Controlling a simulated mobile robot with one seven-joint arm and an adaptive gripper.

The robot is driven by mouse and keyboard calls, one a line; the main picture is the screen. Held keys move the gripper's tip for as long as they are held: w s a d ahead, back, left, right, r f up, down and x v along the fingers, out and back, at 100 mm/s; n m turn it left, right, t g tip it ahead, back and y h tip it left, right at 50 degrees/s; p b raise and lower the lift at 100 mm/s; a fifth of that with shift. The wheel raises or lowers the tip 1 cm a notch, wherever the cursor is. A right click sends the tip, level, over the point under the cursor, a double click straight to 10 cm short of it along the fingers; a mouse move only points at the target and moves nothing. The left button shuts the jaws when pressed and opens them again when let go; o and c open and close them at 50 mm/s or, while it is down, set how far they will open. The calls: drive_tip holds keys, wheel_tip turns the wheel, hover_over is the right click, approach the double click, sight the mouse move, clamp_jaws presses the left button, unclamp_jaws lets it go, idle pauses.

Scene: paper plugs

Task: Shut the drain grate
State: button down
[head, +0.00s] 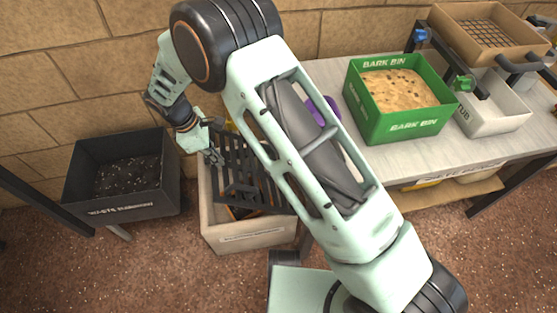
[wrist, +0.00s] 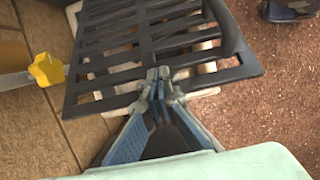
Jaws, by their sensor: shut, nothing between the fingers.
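The drain grate (head: 236,172) is a dark slatted panel over a pale stone box (head: 250,233) on the ground. In the head view it stands tilted, partly open, with part of the box's inside showing beneath it; my arm hides its right side. In the wrist view the grate (wrist: 120,50) fills the upper middle, with pale box edges showing through its slots. My gripper (head: 213,160) is at the grate's upper left edge. In the wrist view its fingertips (wrist: 160,78) are together over the grate's near edge, with nothing held; I cannot tell whether they touch it.
A black bin (head: 125,207) of dark soil stands left of the stone box. A yellow knob (wrist: 46,70) is beside the grate. A table at right bears a green bark bin (head: 402,127), a white tub (head: 497,122) and a sieve box (head: 488,52). A brick wall stands close behind.

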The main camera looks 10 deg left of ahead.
drive_tip(key=shift+s+a+f, duration=0.2)
drive_tip(key=shift+a+f, duration=0.4)
drive_tip(key=shift+a, duration=0.05)
drive_tip(key=shift+b, duration=0.3)
drive_tip(key=shift+s+a+f+b, duration=0.15)
drive_tip(key=shift+a+f+b, duration=0.4)
drive_tip(key=shift+f, duration=0.25)
drive_tip(key=shift+s+a+f+b, duration=0.2)
drive_tip(key=shift+a+f+b, duration=0.3)
drive_tip(key=shift+f, duration=0.35)
drive_tip(key=shift+s+a+f+b, duration=0.15)
drive_tip(key=shift+a+f+b, duration=0.4)
drive_tip(key=shift+f, duration=0.25)
wheel_tip(320, 180, down, 6)
drive_tip(key=a+b, duration=0.1)
drive_tip(key=a, duration=0.1)
drive_tip(key=shift+s+a+r+b, duration=0.15)
drive_tip(key=shift+s+r+b, duration=0.05)
drive_tip(key=shift+s+b, duration=0.2)
